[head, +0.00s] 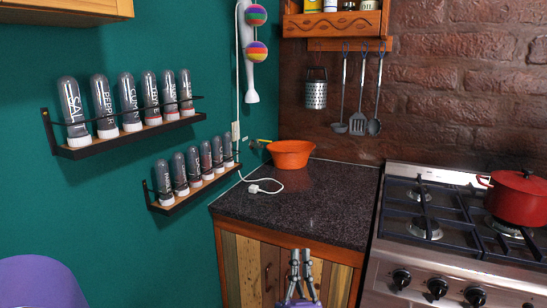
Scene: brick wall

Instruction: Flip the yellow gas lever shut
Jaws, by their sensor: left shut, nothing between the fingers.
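A small yellow lever (265,141) shows at the back left corner of the counter, close to the teal wall and just behind the left rim of the orange bowl. It is tiny in the head view, and I cannot tell its exact angle. My left gripper (301,252) is at the bottom middle of the head view, in front of the wooden cabinet doors. Its fingers point up and are shut with nothing between them. It is well apart from the lever, nearer to me and lower in the picture. My right gripper is not in view.
An orange bowl (291,154) stands at the counter's back. A white plug and cord (265,187) lie on the dark counter (310,210), otherwise mostly clear. Spice racks (130,142) jut from the left wall. A stove (425,225) with a red pot (517,198) stands right. Utensils (358,123) hang behind.

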